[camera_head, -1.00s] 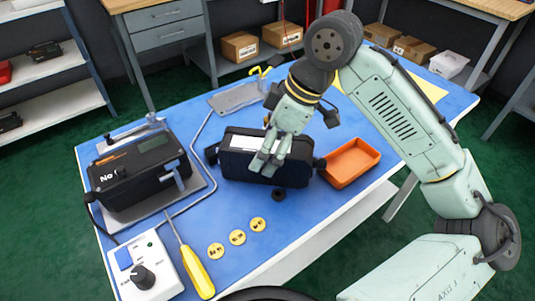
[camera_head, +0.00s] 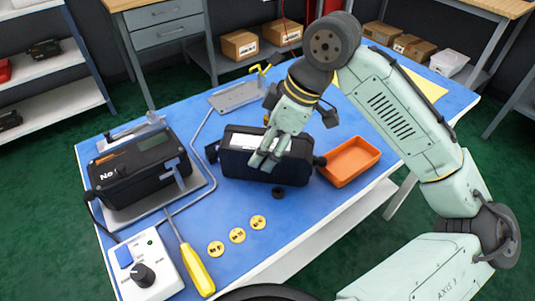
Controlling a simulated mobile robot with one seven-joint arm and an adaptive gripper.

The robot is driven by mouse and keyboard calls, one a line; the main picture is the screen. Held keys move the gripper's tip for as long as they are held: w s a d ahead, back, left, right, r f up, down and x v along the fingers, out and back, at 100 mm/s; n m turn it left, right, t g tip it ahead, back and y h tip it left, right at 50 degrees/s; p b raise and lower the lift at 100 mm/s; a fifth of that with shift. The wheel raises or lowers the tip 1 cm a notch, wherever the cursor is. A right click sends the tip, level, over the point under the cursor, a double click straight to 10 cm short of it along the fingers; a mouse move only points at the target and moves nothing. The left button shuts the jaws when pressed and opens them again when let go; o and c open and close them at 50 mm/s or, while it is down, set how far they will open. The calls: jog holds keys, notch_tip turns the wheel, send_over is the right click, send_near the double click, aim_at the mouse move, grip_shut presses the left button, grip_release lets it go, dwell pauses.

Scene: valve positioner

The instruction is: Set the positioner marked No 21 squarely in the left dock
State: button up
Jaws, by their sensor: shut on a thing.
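A dark positioner (camera_head: 232,165) with a pale strip on top is in the middle of the blue table. My gripper (camera_head: 264,159) reaches down over it and is shut on it. I cannot read a number on it, and my fingers hide part of its top. A bare grey dock plate (camera_head: 238,97) with a yellow-handled clamp (camera_head: 259,69) lies at the back.
An orange tray (camera_head: 349,160) stands right of the held positioner, close to it. A grey cable (camera_head: 212,150) crosses the table.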

jog(key=c, duration=0.8)
grip_shut()
jog(key=shift+r, duration=0.1)
